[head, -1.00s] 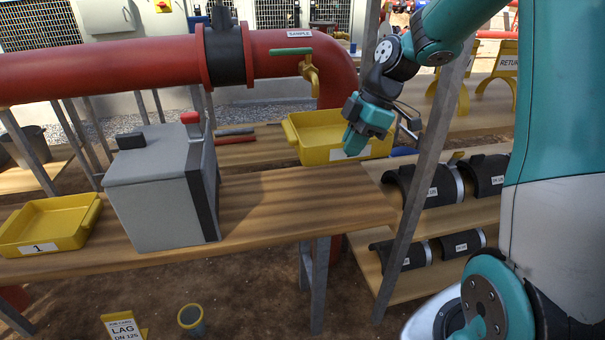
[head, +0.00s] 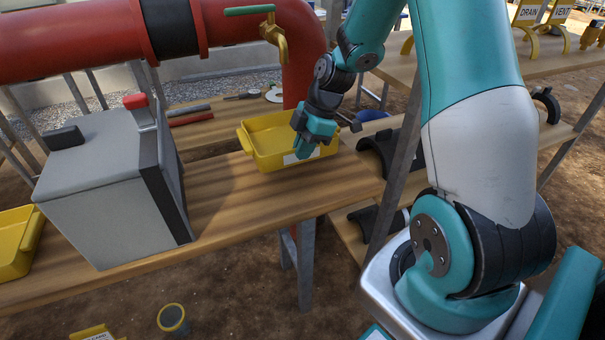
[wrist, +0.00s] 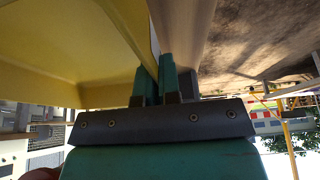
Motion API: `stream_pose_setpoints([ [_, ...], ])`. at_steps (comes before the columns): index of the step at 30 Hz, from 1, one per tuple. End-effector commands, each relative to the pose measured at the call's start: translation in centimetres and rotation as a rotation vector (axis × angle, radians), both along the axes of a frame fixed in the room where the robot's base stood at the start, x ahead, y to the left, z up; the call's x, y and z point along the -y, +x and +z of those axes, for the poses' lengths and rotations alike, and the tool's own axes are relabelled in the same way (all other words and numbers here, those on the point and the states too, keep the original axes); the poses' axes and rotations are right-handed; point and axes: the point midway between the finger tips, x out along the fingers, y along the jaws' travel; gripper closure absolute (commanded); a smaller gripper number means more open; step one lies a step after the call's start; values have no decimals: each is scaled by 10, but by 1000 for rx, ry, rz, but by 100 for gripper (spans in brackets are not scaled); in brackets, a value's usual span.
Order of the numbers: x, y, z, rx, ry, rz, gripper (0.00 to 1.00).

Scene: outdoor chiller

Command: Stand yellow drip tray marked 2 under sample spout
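The yellow drip tray (head: 262,150) is upright at the right part of the wooden bench, below and slightly nearer than the brass sample spout (head: 279,46) with its green handle. My gripper (head: 302,150) is at the tray's near right wall, partly covering the white label, so its number is not readable. In the wrist view, the teal fingers (wrist: 156,84) pinch the wall of the tray (wrist: 75,40). I cannot tell whether the tray's base touches the bench.
A grey box (head: 100,190) with a red knob stands left on the bench (head: 260,205). Another yellow tray (head: 15,245) is at the left edge. The red pipe (head: 75,45) runs above the bench. Black pipe shells (head: 380,155) lie on the shelf at right.

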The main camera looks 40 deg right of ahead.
Motion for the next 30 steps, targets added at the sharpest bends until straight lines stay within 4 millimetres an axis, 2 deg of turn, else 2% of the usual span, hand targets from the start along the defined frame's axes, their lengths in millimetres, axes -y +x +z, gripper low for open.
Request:
stream_pose_setpoints([
  [1, -1, 0, -11, -2, 2, 0, 100],
  [3, -1, 0, -20, -1, 0, 0, 100],
  [8, -1, 1, -30, 1, 0, 2, 100],
  [16, -1, 0, -68, 0, 1, 1, 100],
  [26, -1, 1, -72, 3, -1, 1, 100],
  [30, 0, 0, -71, 1, -1, 1, 71],
])
